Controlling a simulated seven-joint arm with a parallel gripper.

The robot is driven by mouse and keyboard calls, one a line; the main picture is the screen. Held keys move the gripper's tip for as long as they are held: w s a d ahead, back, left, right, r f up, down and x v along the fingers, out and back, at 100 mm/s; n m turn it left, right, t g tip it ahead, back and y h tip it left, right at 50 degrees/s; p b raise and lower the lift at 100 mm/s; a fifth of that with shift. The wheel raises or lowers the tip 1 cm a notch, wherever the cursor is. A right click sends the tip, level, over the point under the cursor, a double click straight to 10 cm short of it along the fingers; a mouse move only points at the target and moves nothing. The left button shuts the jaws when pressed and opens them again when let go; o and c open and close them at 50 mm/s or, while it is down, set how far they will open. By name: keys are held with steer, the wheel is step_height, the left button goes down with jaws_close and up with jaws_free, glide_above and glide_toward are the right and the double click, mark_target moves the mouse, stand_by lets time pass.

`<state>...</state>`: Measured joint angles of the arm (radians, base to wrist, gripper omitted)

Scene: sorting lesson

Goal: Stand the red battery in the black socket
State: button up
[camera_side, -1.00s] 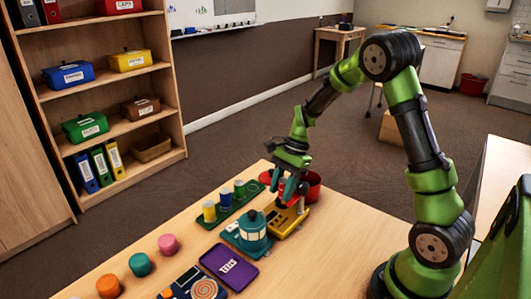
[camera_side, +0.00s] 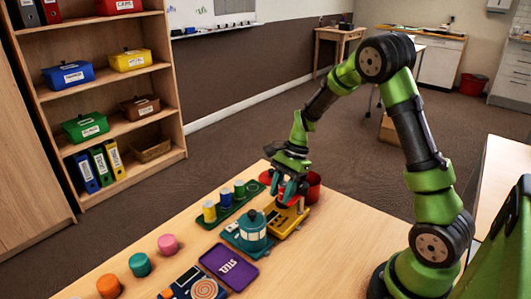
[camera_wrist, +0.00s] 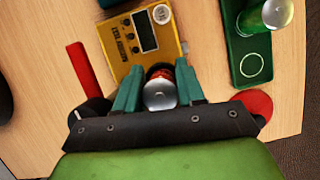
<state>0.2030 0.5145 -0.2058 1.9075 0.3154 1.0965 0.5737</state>
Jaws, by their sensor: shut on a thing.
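My gripper (camera_wrist: 160,92) is shut on the red battery (camera_wrist: 158,73), whose silver top shows between the teal fingers.
A green tray (camera_side: 213,224) holds yellow, blue and green batteries; an empty ring on it (camera_wrist: 252,66) shows in the wrist view. The table's right side is clear.

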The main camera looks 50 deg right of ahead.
steer(key=shift+f, duration=0.2)
steer(key=o, duration=0.8)
steer(key=shift+o, duration=0.2)
steer(key=shift+r, duration=0.1)
steer(key=v, duration=1)
steer(key=shift+r, duration=0.4)
steer(key=shift+d, duration=0.15)
step_height(320, 180, up, 6)
